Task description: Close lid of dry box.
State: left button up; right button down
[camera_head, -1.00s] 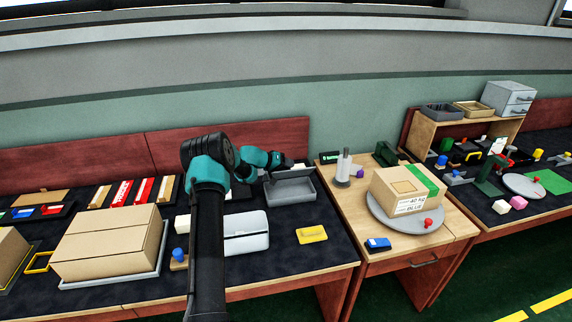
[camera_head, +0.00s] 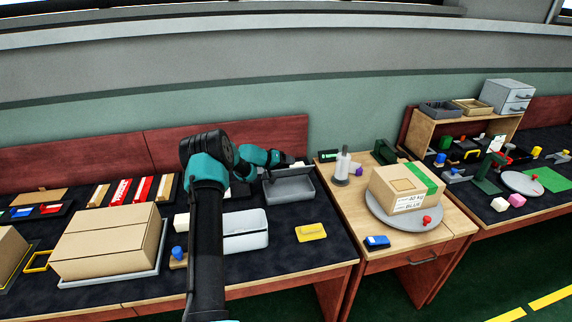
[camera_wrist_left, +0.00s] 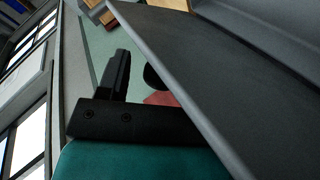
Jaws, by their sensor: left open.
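The dry box looks to be the grey open box (camera_head: 290,190) at the back of the dark table in the head view. Its grey lid (camera_head: 294,170) is raised at the back edge. My left gripper (camera_head: 291,161) is at the top of the lid, on its far side, partly hidden. In the left wrist view, a large grey panel (camera_wrist_left: 215,75), apparently the lid, crosses close in front of my left gripper (camera_wrist_left: 137,76). One dark finger shows clearly, and the other is mostly hidden by the panel. The jaws are open; contact with the lid cannot be told. My right gripper is not in view.
A cardboard box (camera_head: 110,240) stands at left. On the wooden table at right, another carton (camera_head: 395,190) sits on a grey turntable (camera_head: 378,215).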

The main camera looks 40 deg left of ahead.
pick_arm(q)
jog(key=shift+s, duration=0.1)
jog(key=v, duration=1.7)
jog(key=shift+a, duration=0.1)
